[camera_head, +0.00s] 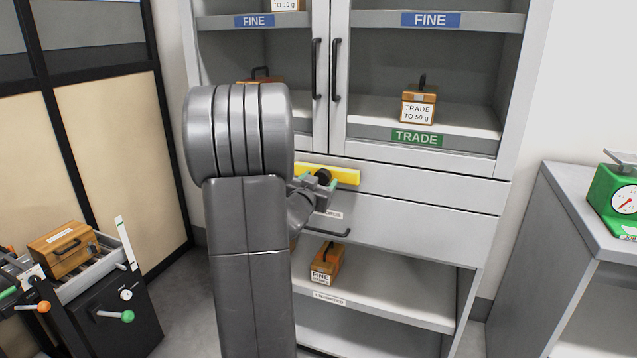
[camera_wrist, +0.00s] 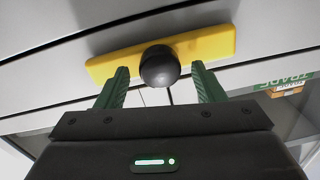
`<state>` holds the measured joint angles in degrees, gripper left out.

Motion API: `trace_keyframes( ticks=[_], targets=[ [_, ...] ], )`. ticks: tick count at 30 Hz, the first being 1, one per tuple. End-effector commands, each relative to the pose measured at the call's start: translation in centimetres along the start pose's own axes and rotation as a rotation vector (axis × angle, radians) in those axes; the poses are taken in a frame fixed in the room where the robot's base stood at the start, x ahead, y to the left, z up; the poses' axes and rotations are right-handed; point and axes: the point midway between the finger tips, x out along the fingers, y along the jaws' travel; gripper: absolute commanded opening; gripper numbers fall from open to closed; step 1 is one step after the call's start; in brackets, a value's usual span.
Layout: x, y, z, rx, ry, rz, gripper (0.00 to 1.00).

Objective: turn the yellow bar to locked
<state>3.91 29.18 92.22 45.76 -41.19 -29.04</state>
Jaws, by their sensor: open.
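The yellow bar (camera_head: 343,175) lies level across the front of the grey cabinet, just below the glass doors. Its left part is hidden behind my arm in the head view. In the wrist view the yellow bar (camera_wrist: 205,45) fills the upper middle, with a round black knob (camera_wrist: 160,66) at its centre. My gripper (camera_head: 318,180) is at the bar. Its two green fingers (camera_wrist: 160,85) are apart, one on each side of the knob, and hold nothing. I cannot tell whether the fingertips touch the bar.
Above are the cabinet doors with black handles (camera_head: 336,70) and a TRADE box (camera_head: 418,105). A green scale (camera_head: 615,200) stands right; a cart with a wooden box (camera_head: 62,248) stands left.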

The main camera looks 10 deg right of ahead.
Motion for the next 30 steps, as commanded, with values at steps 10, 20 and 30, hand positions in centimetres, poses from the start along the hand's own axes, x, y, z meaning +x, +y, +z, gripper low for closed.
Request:
trace_keyframes(
  ticks=[10, 20, 30],
  targets=[
    [-0.05, -0.01, 0.01, 0.000, 0.000, 0.000, 0.11],
    [-0.06, -0.04, -0.13, -0.027, -0.001, 0.000, 0.00],
    [-0.06, -0.15, -0.43, -0.227, -0.011, 0.001, 0.00]
  ],
)
